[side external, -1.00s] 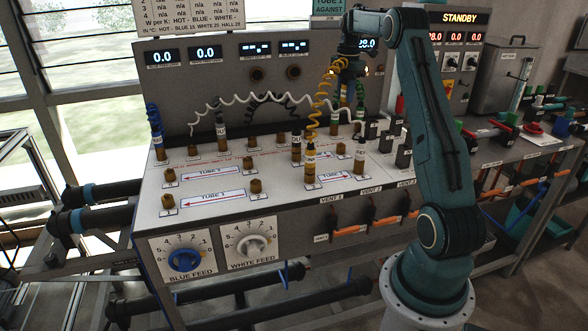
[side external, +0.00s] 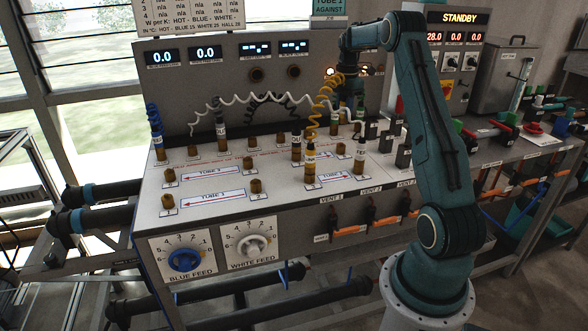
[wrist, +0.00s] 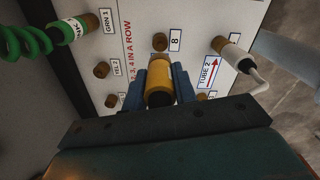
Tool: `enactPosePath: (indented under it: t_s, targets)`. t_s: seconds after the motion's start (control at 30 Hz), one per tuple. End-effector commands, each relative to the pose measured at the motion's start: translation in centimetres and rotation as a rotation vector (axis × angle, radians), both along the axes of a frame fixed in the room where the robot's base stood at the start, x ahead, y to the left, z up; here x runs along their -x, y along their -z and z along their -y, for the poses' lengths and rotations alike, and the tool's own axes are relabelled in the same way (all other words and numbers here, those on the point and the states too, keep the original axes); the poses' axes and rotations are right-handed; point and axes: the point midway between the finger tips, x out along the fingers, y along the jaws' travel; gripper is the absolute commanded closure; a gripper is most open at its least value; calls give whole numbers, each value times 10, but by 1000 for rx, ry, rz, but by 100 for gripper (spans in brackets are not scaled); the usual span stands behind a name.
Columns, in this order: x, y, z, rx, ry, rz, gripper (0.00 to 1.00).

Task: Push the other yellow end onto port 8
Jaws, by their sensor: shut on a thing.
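My gripper (wrist: 160,88) is shut on a yellow hose end (wrist: 160,78) in the wrist view. The blue fingers sit on both sides of it. The brass port 8 (wrist: 160,42) is just above the yellow end in the wrist view, with its "8" label (wrist: 175,40) beside it. The yellow end appears apart from the port there. In the side external view, the yellow coiled hose (side external: 323,95) runs from a yellow end fitted on a front port (side external: 310,165) up to my gripper. The held end is hard to make out there.
A white-hose plug (wrist: 230,50) stands right of port 8 near the Tube 2 label (wrist: 210,72). A green coil's plug (wrist: 80,26) is at left on GRN 1. Bare brass port YEL 2 (wrist: 101,70) is lower left. A long white hose (side external: 270,104) arches across the panel.

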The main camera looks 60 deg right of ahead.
Motion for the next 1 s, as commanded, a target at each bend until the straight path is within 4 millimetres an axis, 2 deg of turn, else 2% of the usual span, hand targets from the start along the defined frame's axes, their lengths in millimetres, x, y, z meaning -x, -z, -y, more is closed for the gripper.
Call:
enactPosePath:
  t_s: [0.3, 0.5, 1.0]
  targets:
    - [0, 30, 0, -2, 0, -1, 100]
    - [0, 41, 0, 0, 0, -1, 100]
    - [0, 48, 0, 0, 0, 0, 100]
